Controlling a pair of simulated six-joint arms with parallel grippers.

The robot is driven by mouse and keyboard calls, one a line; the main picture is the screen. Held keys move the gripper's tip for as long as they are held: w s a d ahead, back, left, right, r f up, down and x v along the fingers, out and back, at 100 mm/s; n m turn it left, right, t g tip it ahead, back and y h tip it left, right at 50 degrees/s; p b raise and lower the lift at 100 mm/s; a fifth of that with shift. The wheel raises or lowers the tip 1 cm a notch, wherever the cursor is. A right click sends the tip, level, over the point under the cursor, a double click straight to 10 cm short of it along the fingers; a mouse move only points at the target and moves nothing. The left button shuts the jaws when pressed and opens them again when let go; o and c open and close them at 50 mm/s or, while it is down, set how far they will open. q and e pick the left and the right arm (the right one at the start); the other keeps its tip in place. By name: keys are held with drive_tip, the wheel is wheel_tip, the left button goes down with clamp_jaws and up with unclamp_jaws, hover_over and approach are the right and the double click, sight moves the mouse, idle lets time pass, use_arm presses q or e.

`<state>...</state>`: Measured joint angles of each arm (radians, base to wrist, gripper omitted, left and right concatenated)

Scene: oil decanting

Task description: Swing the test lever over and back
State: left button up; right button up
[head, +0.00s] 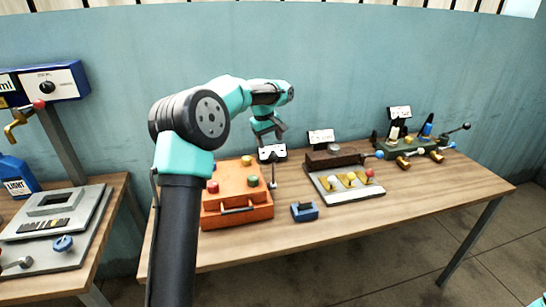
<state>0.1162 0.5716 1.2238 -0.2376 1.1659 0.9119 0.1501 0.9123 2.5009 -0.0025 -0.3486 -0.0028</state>
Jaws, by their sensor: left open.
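My left gripper (269,136) is open and empty. It hangs above the back of the orange box (236,207), in front of the wall and just over a small white label card (272,153). A thin upright metal lever (273,176) stands at the box's right edge, below my gripper and apart from it. The card's writing is too small to read, so I cannot tell whether this is the test lever. Red, orange and green knobs sit on the box's top. My left arm covers the box's left side. My right gripper is out of view.
Right of the box are a small blue block (305,211), a grey plate (345,186) with white, yellow and red knobs, and a brown block (334,158). A green device (413,148) with levers stands farther right. The table's front right is clear. Another bench (113,220) stands left.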

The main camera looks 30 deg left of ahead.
sight(274, 156)
use_arm(q)
drive_tip(key=f, duration=0.2)
drive_tip(key=w+f, duration=0.1)
drive_tip(key=f, duration=0.4)
drive_tip(key=shift+w+d+f, duration=0.15)
drive_tip(key=shift+d+f, duration=0.2)
drive_tip(key=shift+d, duration=0.05)
drive_tip(key=shift+c, duration=0.4)
clamp_jaws()
drive_tip(key=shift+d, duration=0.1)
